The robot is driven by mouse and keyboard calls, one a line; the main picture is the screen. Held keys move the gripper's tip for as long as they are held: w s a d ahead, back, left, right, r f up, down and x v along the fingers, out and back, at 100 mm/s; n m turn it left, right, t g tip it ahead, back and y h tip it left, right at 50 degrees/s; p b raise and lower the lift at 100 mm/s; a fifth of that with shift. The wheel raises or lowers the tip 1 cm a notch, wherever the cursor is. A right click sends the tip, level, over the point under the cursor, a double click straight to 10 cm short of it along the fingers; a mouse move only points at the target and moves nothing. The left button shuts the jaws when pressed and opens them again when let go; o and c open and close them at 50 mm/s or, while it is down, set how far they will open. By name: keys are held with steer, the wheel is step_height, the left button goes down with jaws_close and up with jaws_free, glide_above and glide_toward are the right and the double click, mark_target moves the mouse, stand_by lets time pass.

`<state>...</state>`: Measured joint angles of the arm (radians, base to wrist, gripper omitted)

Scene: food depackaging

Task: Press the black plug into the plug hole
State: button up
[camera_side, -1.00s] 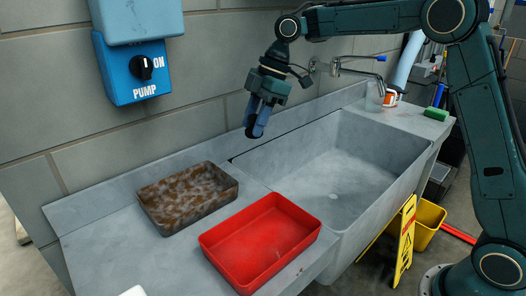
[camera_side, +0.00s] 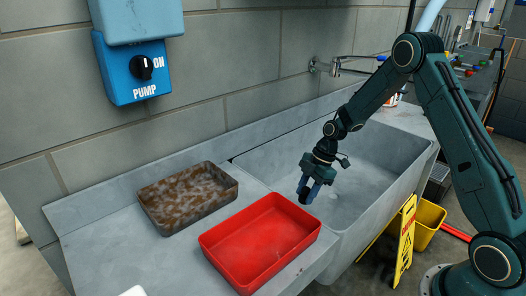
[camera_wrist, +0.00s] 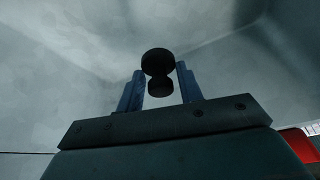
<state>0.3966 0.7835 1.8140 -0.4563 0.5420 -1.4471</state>
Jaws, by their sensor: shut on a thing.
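My gripper (camera_side: 309,192) points down into the grey sink (camera_side: 392,186), near its left end. In the wrist view my gripper (camera_wrist: 158,84) has its two blue fingers either side of the black plug (camera_wrist: 157,64), shut on it. The plug has a wide round head and a smaller round part nearer the gripper. In the side view the plug is hard to tell from the dark fingertips. A small pale round mark, which looks like the plug hole (camera_side: 333,196), shows on the sink floor just right of the fingertips. The wrist view shows no hole clearly.
A red tray (camera_side: 262,243) and a brown-stained tray (camera_side: 188,198) stand on the counter left of the sink. A tap (camera_side: 345,68) is on the back wall. A blue pump switch box (camera_side: 137,72) hangs at upper left. The sink basin looks otherwise empty.

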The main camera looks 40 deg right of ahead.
steer(key=s+d+f, duration=0.1)
steer(key=f, duration=0.1)
steer(key=s+d+f, duration=0.1)
steer(key=s, duration=0.1)
steer(key=s+d+f, duration=0.1)
steer(key=f, duration=0.1)
steer(key=shift+s+d+f, duration=0.1)
steer(key=shift+s+f, duration=0.15)
steer(key=shift+f, duration=0.05)
steer(key=shift+f, duration=0.2)
steer(key=shift+f, duration=1.65)
steer(key=shift+f, duration=1.05)
stand_by(2.0)
steer(key=shift+r, duration=0.2)
steer(key=shift+r, duration=2.4)
steer(key=shift+r, duration=0.15)
